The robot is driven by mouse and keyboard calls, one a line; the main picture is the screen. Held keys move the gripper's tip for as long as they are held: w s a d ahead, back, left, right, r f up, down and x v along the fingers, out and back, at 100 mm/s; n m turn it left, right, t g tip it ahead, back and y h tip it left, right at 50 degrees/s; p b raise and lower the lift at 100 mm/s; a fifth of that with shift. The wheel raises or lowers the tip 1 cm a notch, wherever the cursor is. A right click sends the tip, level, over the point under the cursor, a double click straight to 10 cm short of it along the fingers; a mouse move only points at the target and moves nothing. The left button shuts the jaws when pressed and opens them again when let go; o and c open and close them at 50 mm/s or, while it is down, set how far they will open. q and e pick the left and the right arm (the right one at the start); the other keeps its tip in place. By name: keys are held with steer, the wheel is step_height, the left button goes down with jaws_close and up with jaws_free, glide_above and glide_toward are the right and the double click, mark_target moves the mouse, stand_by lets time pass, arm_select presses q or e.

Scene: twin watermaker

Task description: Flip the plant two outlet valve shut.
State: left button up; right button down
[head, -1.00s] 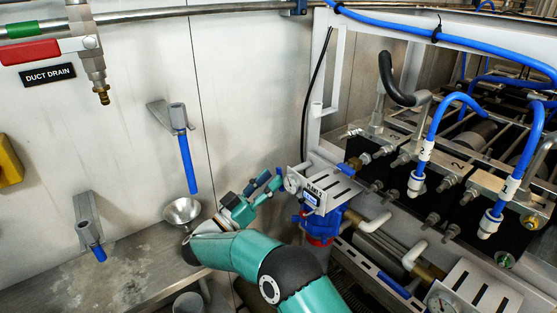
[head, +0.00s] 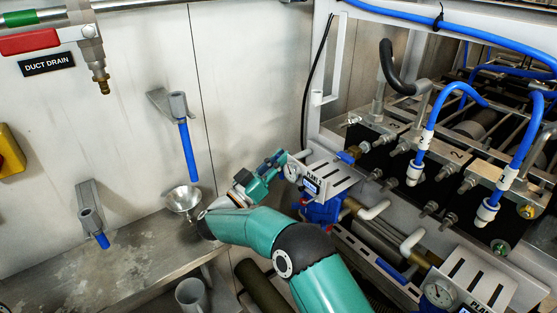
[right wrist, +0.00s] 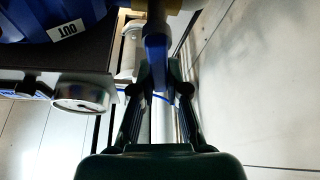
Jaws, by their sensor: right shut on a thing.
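The plant two outlet valve's blue lever (right wrist: 157,62) stands between the fingers of my right gripper (right wrist: 160,75) in the right wrist view. The gripper is shut on it. In the head view my right gripper (head: 277,163) is at the left edge of the PLANT 2 panel (head: 330,178), beside its round gauge (head: 292,172). The valve body is mostly hidden there. A blue housing (right wrist: 40,15) with an OUT label (right wrist: 67,30) shows at the top left of the right wrist view. My left gripper is not in view.
A steel funnel (head: 183,199) stands on the ledge left of my right forearm. A second gauge panel (head: 478,285) is at lower right. Hoses and black blocks fill the right side. The wall (head: 250,90) above the gripper is clear.

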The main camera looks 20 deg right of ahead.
steer(key=shift+s+d+f+m+g+h+b, duration=0.15)
steer(key=shift+m+g+b, duration=0.3)
steer(key=shift+m+b, duration=0.6)
steer(key=shift+s+f+m+g+h+b, duration=0.2)
steer(key=shift+m+g+b, duration=0.3)
steer(key=shift+b, duration=0.95)
steer(key=shift+s+r+m, duration=0.15)
steer(key=shift+r+m, duration=0.05)
steer(key=shift+m, duration=0.05)
steer(key=shift+r, duration=0.15)
steer(key=c, duration=1.2)
jaws_free()
steer(key=shift+o, duration=0.2)
steer(key=shift+r, duration=0.1)
